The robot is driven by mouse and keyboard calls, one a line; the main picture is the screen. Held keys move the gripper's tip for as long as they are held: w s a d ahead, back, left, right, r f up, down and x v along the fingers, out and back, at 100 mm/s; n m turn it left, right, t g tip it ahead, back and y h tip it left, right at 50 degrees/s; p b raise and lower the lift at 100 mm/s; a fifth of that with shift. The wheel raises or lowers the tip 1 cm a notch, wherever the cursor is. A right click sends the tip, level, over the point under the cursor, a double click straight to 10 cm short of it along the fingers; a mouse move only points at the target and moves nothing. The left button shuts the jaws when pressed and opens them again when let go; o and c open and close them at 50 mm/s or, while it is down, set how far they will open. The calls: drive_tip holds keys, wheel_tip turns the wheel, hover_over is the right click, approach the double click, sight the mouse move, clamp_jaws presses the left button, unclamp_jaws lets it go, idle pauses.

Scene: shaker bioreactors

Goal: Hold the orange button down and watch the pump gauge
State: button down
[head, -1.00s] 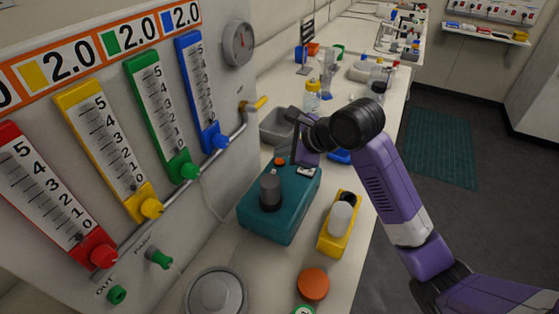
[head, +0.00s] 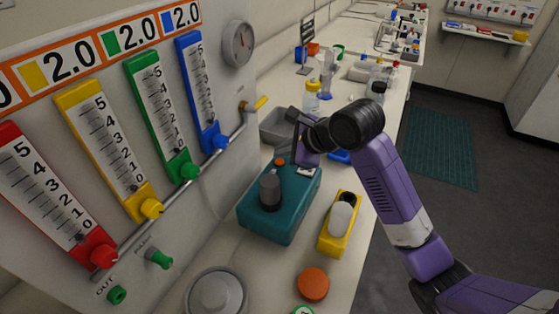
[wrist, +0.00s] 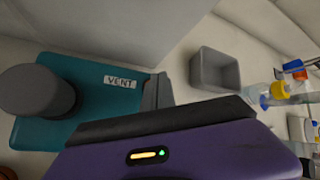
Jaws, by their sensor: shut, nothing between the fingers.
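The teal pump box (head: 262,222) stands on the bench with a dark grey cylinder (head: 270,190) on top. The small orange button (head: 280,161) is on its far end. My gripper (head: 295,160) is shut and empty, pointing down just right of the button; I cannot tell whether it touches it. In the wrist view the teal box (wrist: 60,140) carries a VENT label (wrist: 121,81), and the button does not show, with my dark finger and purple gripper body across the view. A round dial gauge (head: 239,43) with a red needle is on the wall panel; its reading is too small to tell.
An orange lid (head: 313,284) and a grey round plate (head: 216,294) lie in front. A grey bin (head: 275,128) and a yellow-capped bottle (head: 311,98) stand behind.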

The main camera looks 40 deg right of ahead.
sight(283, 163)
drive_tip(key=shift+f, duration=0.1)
drive_tip(key=shift+f, duration=0.25)
drive_tip(key=shift+f, duration=0.45)
idle(1.5)
drive_tip(key=shift+r+p, duration=0.15)
drive_tip(key=shift+p, duration=0.3)
drive_tip(key=shift+r+p, duration=0.75)
drive_tip(key=shift+p, duration=0.3)
wheel_tip(283, 163, up, 5)
drive_tip(key=p, duration=0.6)
drive_tip(key=shift+f, duration=0.1)
idle(0.7)
